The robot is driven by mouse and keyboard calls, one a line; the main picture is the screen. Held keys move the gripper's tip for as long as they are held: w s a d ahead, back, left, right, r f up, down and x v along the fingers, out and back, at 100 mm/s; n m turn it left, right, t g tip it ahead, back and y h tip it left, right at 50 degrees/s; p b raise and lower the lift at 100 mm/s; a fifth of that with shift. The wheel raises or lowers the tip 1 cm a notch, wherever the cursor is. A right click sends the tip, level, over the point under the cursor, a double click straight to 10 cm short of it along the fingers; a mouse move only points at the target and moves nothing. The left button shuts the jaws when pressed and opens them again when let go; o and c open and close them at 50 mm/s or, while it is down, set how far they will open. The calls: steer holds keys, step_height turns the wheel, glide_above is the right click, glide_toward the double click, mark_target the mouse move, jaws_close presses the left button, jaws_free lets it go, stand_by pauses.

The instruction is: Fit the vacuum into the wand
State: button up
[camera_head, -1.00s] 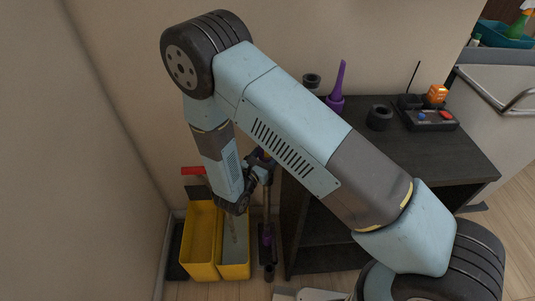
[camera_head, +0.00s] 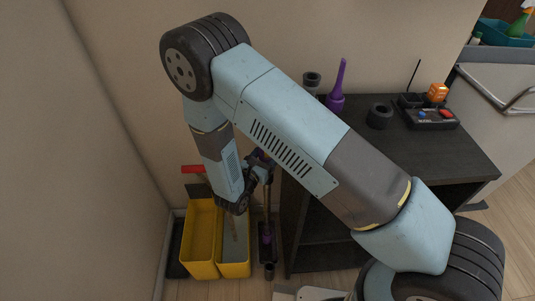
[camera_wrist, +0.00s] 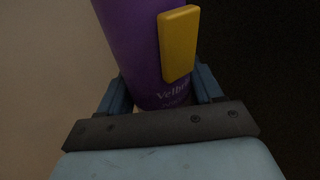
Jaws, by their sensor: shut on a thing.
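The vacuum (camera_wrist: 128,40) is a purple cylinder with a yellow tab, and it fills the middle of the wrist view. My gripper (camera_wrist: 162,88) is shut on it, with one blue finger on each side. In the head view my gripper (camera_head: 256,172) is low beside the dark cabinet, and only a small purple part of the vacuum (camera_head: 261,153) shows there. The wand (camera_head: 268,202) is a thin grey upright tube just below my gripper, with a dark and purple foot near the floor. Whether vacuum and wand touch cannot be told; the gripper and arm hide the joint.
A yellow bucket (camera_head: 198,240) with compartments stands left of the wand, near the wall. The dark cabinet (camera_head: 450,160) is close on the right. On it are a purple nozzle (camera_head: 337,90), a black ring (camera_head: 379,116) and a control box (camera_head: 432,118).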

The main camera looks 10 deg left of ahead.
steer(key=shift+s+f, duration=0.1)
steer(key=shift+f, duration=0.7)
stand_by(0.5)
steer(key=shift+f, duration=0.1)
jaws_close()
steer(key=shift+s+f, duration=0.1)
steer(key=shift+f, duration=0.05)
steer(key=o, duration=1)
jaws_free()
steer(key=shift+f, duration=0.1)
steer(key=o, duration=0.5)
steer(key=shift+c, duration=0.2)
